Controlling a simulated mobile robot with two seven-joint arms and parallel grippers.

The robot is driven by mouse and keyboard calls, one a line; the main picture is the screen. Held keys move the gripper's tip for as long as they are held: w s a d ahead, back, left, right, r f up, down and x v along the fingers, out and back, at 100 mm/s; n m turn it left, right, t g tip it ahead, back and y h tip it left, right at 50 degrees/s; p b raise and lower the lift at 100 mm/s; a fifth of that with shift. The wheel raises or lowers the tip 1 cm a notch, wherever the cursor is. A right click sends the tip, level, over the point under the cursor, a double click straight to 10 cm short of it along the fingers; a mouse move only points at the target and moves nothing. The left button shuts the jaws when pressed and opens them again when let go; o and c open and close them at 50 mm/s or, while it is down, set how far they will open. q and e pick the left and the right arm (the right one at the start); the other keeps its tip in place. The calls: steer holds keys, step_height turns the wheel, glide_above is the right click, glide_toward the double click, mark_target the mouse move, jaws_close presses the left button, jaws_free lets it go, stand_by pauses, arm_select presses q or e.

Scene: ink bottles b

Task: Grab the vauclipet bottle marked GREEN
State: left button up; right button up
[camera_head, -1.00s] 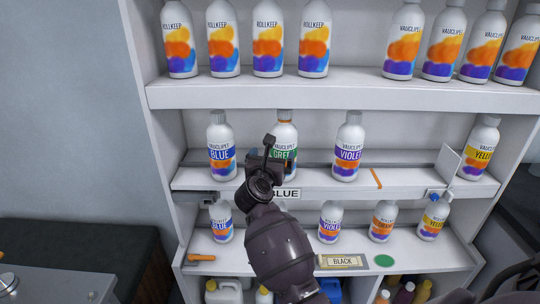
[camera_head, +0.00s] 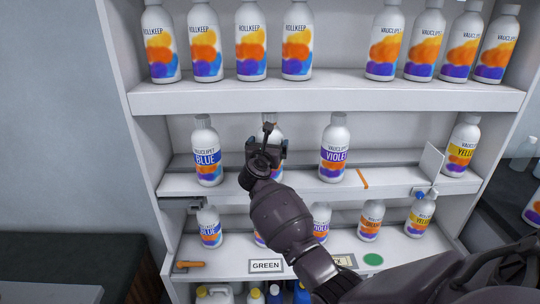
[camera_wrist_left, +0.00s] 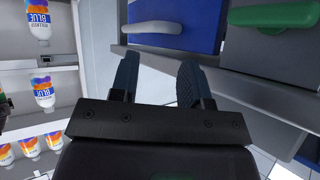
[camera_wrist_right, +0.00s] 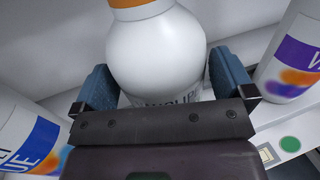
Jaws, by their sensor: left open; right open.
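The vauclipet GREEN bottle (camera_head: 277,131) stands upright on the middle shelf between the BLUE bottle (camera_head: 206,152) and the VIOLET bottle (camera_head: 334,150). My right gripper (camera_head: 266,150) covers most of it in the head view, and its label colour is hidden now. In the right wrist view the white bottle (camera_wrist_right: 155,52) with an orange cap stands between the open fingers of my right gripper (camera_wrist_right: 158,84); contact cannot be told. My left gripper (camera_wrist_left: 156,80) is open and empty, pointing toward blue and grey drawers, away from the shelf bottles.
A YELLOW bottle (camera_head: 463,146) stands at the right of the middle shelf, beside a small white panel (camera_head: 431,164). Rollkeep and vauclipet bottles line the top shelf (camera_head: 330,94). More bottles stand on the lower shelf, with a GREEN tag (camera_head: 265,266) on its edge.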

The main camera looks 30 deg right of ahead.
steer(key=shift+w+d, duration=0.35)
steer(key=shift+w, duration=0.05)
steer(key=shift+c, duration=0.5)
steer(key=c, duration=1.2)
steer(key=shift+r, duration=0.15)
steer(key=shift+c, duration=0.6)
